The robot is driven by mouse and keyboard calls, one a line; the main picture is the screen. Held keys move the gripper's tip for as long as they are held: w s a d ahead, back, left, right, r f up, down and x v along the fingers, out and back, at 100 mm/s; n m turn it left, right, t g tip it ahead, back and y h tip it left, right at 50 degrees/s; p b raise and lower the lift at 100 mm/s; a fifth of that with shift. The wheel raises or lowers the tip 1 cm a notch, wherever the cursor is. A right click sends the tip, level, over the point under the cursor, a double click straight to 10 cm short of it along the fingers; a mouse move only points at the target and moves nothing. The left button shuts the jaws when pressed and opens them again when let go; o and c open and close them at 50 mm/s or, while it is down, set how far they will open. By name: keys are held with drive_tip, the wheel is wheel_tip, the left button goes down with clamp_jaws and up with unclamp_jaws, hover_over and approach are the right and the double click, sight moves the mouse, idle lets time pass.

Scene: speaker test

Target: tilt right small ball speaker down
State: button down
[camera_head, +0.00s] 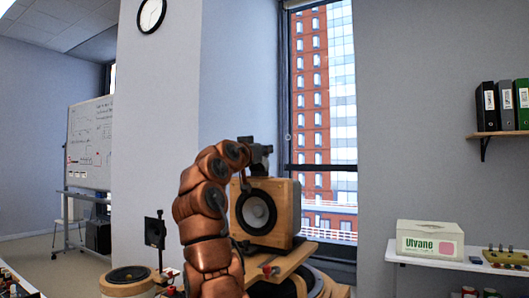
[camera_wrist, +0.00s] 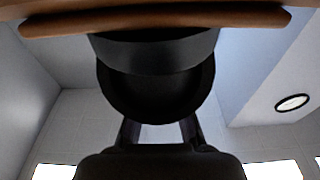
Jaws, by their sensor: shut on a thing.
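A box-shaped wooden speaker (camera_head: 285,205) with a dark round cone faces the camera in the head view. It sits upright on a wooden platform (camera_head: 282,262) right of my arm. My gripper (camera_head: 258,152) is at its top left edge, partly hidden by my wrist. In the wrist view, a black round part (camera_wrist: 155,85) hangs below a wooden edge (camera_wrist: 155,20). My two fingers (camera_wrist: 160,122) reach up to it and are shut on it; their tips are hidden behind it. I cannot tell how this part joins the speaker.
A small black plate on a post (camera_head: 155,232) stands by a round wooden base (camera_head: 130,276), left of my arm. A white shelf at right holds a labelled box (camera_head: 430,240). Binders (camera_head: 502,105) stand on a wall shelf. A window is behind the speaker.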

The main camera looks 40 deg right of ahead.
drive_tip(key=c, duration=1.2)
unclamp_jaws()
drive_tip(key=shift+s+a, duration=0.1)
drive_tip(key=shift+a, duration=0.3)
drive_tip(key=shift+v, duration=0.85)
drive_tip(key=v, duration=0.9)
drive_tip(key=shift+a, duration=0.25)
